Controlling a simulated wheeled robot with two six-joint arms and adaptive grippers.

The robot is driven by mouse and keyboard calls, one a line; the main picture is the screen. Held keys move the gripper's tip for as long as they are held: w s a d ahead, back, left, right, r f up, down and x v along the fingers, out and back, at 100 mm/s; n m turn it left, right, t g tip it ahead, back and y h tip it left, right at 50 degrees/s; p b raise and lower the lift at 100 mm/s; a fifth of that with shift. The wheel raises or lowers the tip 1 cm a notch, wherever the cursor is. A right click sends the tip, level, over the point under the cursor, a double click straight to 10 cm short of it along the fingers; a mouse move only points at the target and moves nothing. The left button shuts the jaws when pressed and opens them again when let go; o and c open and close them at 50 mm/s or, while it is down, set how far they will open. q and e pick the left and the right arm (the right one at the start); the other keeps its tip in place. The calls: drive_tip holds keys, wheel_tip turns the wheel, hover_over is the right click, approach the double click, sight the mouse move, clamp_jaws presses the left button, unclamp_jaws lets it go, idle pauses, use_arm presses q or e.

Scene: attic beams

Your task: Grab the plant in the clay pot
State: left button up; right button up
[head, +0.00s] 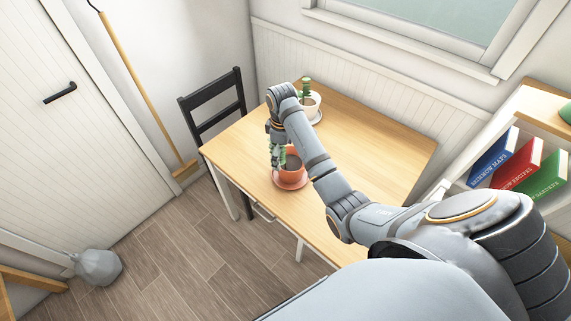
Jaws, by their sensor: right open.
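A clay pot (292,166) stands on a reddish saucer (289,184) near the left front edge of the wooden table (372,160). Green plant leaves (274,157) show at the pot's left side, partly hidden by my right gripper. My right gripper (276,144) points down over the pot's left side, at the leaves. It is open; whether its fingers touch the plant I cannot tell. My left gripper is out of view.
A white pot (312,109) with a green plant (306,86) stands behind my right arm on a pale saucer. A black chair (216,105) is at the table's left. A shelf with several books (517,164) is at the right. The table's right part is clear.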

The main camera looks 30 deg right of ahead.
drive_tip(key=shift+s+r, duration=0.15)
drive_tip(key=c, duration=1.6)
